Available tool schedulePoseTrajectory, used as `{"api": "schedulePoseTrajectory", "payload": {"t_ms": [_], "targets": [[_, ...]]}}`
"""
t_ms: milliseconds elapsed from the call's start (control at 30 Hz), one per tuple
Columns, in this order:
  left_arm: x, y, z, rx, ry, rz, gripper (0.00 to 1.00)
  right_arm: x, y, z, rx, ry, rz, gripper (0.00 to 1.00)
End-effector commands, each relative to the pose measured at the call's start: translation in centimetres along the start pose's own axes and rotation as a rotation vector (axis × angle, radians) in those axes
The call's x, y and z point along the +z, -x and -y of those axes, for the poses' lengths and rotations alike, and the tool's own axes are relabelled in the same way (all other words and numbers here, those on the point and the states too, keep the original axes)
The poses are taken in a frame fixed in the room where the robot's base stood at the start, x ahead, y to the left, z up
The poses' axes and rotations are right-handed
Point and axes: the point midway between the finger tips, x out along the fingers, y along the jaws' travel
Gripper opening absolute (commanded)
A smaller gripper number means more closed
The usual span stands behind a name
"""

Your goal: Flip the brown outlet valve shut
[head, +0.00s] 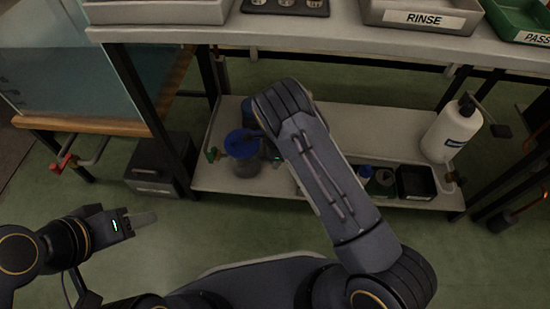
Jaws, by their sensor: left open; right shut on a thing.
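My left gripper (143,219) is open and empty over the floor at the lower left, far from that fitting. My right gripper (268,157) is low over the shelf, mostly hidden behind my forearm. It is beside a clear jar with a blue lid (241,143) and appears shut on it; the fingertips are not clearly visible.
A black bin (415,182) and small bottles stand on the shelf. The upper bench (300,36) overhangs it. Floor in front is clear.

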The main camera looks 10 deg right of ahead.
Motion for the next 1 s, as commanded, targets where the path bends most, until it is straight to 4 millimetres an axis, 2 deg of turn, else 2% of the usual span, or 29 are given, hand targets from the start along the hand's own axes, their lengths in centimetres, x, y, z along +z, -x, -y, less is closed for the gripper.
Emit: {"api": "schedulePoseTrajectory", "payload": {"t_ms": [67, 100, 267, 567, 1000], "targets": [[0.0, 0.0, 0.0, 0.0, 0.0, 0.0, 0.46, 0.2, 0.0, 0.0, 0.0, 0.0, 0.003, 0.02], [0.0, 0.0, 0.0, 0.0, 0.0, 0.0, 0.46, 0.2, 0.0, 0.0, -0.001, 0.0, 0.003, 0.27], [0.0, 0.0, 0.0, 0.0, 0.0, 0.0, 0.46, 0.1, 0.0, 0.0, -0.001, 0.0, 0.002, 0.46], [-0.1, 0.1, -0.1, 0.0, 0.0, 0.0, 0.46, 0.1, 0.3, 0.0, -0.001, 0.001, 0.002, 0.46], [-1.2, 2.3, -1.1, 0.0, 0.0, 0.0, 0.46, 0.1, 7.0, 0.1, -0.003, 0.001, 0.002, 0.46]]}}
